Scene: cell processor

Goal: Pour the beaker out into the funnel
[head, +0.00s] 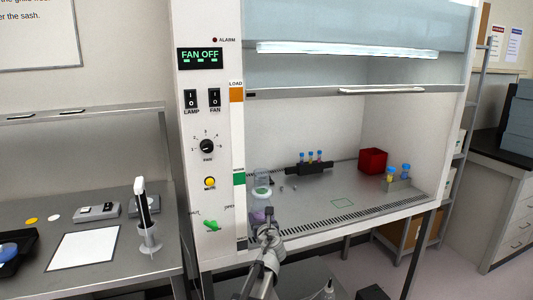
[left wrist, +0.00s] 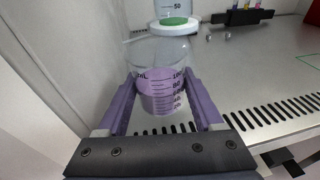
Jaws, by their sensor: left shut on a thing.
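The clear beaker with dark graduation marks and purple liquid (left wrist: 161,92) is between the fingers of my left gripper (left wrist: 163,82), which is shut on it. It looks about upright. In the head view my left gripper (head: 266,226) holds the beaker (head: 258,214) at the front left of the hood, by the left side post. Just behind it stands a clear graduated funnel (head: 263,178) with a green disc and a white collar. In the left wrist view the funnel (left wrist: 172,10) is only partly visible, beyond the beaker. My right gripper is not in view.
Behind are a dark rack (head: 309,169) with blue-capped tubes, a red bin (head: 373,160) and blue-capped bottles (head: 405,171) at right. The raised sash (head: 340,91) is above. A slotted grille (head: 350,214) runs along the front. The middle of the hood floor is clear.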

